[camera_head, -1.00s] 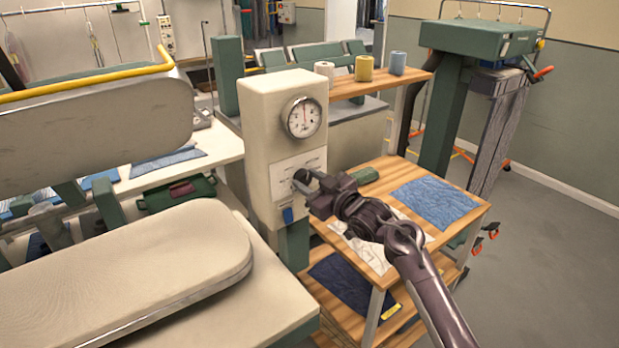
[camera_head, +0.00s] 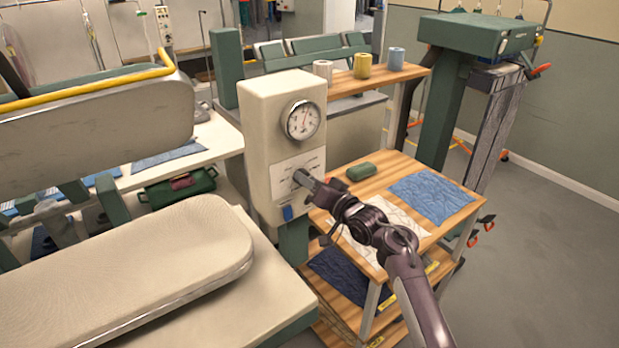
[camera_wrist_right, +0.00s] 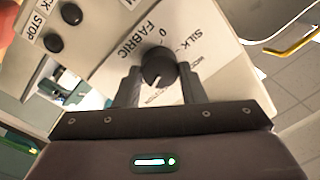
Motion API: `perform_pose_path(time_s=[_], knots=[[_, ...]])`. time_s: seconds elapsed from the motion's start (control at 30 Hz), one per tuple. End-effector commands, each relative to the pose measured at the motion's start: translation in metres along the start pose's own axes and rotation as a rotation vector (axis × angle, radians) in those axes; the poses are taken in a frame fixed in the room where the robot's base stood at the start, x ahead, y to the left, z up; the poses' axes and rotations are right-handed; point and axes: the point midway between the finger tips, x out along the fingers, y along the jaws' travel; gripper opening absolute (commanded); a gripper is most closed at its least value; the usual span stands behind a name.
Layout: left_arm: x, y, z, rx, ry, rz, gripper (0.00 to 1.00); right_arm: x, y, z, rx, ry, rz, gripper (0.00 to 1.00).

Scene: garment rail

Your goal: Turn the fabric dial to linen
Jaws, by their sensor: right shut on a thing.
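The fabric dial (camera_wrist_right: 158,68) is a round black knob on the cream control panel of the press's box (camera_head: 263,150). In the right wrist view the word FABRIC, a 0 and SILK are readable beside it. Other labels are partly covered by my fingers, and I cannot read linen. A notch shows on the knob's face, but I cannot tell which label it marks. My right gripper (camera_wrist_right: 158,88) is shut on the dial, one finger on each side. My left gripper is not in view.
Black buttons (camera_wrist_right: 63,28), one marked STOP, are on the same panel. A round gauge (camera_head: 303,120) is above. A wooden cart (camera_head: 381,178) with folded cloth stands to the right, under my arm. The padded press board (camera_head: 150,255) lies to the left.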

Motion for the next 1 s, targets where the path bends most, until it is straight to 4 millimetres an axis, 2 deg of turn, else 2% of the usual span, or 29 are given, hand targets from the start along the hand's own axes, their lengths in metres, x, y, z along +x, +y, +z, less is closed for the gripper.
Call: perform_pose_path(time_s=[0.4,0.97,1.0], knots=[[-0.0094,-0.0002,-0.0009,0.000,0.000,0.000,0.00,0.0000,0.0006,0.0025,0.199,0.009,-0.002,0.14],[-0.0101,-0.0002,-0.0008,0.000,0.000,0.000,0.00,-0.0002,0.0014,0.0028,0.230,0.012,-0.003,0.14],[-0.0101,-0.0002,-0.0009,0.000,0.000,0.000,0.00,-0.0002,0.0013,0.0028,0.230,0.012,-0.003,0.39]])
